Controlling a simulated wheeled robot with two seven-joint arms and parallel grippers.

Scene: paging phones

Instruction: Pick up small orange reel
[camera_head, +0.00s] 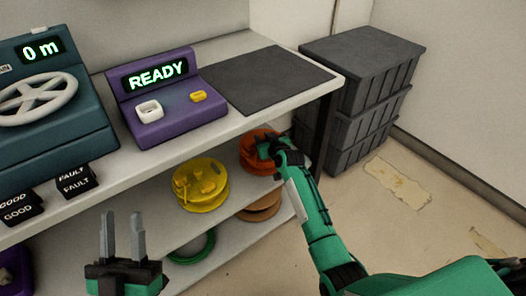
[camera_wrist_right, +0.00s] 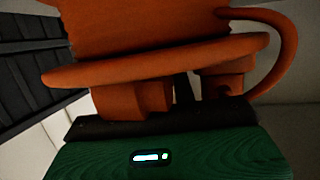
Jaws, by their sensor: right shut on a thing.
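The small orange reel (camera_head: 254,160) is on the shelf under the bench top, at its right end. My right gripper (camera_head: 277,148) reaches in from the right and is shut on the reel. In the right wrist view the orange reel (camera_wrist_right: 150,65) fills the upper middle, with its flange tilted slightly and a cable loop at the right. The gripper's fingertips are mostly hidden by the reel there. My left gripper (camera_head: 122,238) is open and empty, fingers pointing up, in front of the shelves at the lower left.
A yellow reel (camera_head: 201,184) sits left of the orange one. A brown reel (camera_head: 262,206) and a green coil (camera_head: 192,246) lie lower. The bench top (camera_head: 235,124) overhangs the shelf. Stacked grey crates (camera_head: 366,85) stand at the right. A purple device (camera_head: 160,100) reads READY.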

